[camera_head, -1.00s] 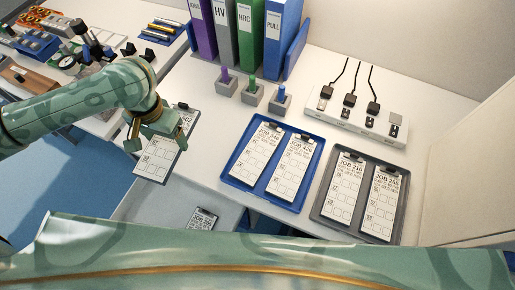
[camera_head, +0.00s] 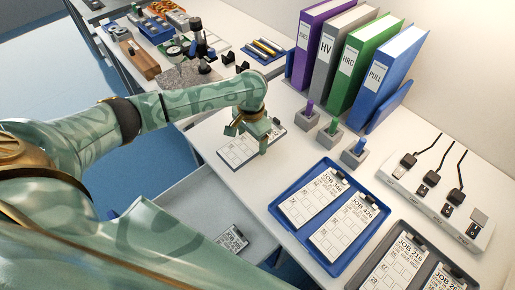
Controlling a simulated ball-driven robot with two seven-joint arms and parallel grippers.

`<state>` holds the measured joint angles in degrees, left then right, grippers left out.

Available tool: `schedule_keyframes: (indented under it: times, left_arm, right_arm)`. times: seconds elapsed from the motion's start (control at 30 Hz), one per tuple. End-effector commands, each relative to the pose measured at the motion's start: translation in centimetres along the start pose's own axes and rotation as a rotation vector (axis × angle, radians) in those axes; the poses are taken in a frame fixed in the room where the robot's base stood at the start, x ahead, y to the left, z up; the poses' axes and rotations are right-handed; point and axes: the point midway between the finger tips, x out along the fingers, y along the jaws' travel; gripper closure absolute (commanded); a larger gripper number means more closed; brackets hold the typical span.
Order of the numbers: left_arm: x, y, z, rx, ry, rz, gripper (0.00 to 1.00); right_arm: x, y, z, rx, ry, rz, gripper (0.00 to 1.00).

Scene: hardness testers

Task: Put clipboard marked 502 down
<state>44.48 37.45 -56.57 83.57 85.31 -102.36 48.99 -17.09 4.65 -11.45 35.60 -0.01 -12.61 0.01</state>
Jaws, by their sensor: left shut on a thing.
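The clipboard marked 502 (camera_head: 238,153) is a dark board with a white sheet of boxes. It lies flat at the left edge of the white table, on the surface or just above it; I cannot tell which. My left gripper (camera_head: 258,136) is shut on its far end, from above, and hides the printed number. My right gripper is not in view.
A blue tray (camera_head: 276,209) holds clipboards JOB 346 and JOB 426. A grey tray (camera_head: 356,280) holds JOB 216 and another. Binders (camera_head: 372,72), stamps in grey blocks (camera_head: 328,136) and a power strip (camera_head: 424,207) stand behind. Another clipboard (camera_head: 232,238) lies lower, in an open drawer.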

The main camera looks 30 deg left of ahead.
Motion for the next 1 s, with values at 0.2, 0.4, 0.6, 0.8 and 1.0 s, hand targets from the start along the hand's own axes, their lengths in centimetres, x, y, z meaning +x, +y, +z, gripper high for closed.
schedule_keyframes:
  times: [0.2,0.4,0.6,0.8,1.0]
  left_arm:
    - [1.5,-0.2,-1.3,-0.001,0.003,0.000,0.53]
    - [4.8,-0.3,-1.7,-0.001,-0.001,-0.001,0.53]
    - [4.9,-0.3,-1.8,0.001,0.003,-0.002,0.53]
    - [5.1,-0.3,-1.7,0.001,0.003,-0.001,0.53]
    - [5.2,-0.3,-1.7,0.001,0.002,-0.002,0.02]
  right_arm:
    - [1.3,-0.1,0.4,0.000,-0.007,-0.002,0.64]
    - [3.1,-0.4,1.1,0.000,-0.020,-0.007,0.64]
    - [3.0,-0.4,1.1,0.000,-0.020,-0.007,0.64]
    - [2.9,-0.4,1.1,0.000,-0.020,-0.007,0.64]
    - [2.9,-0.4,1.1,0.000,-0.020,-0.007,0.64]
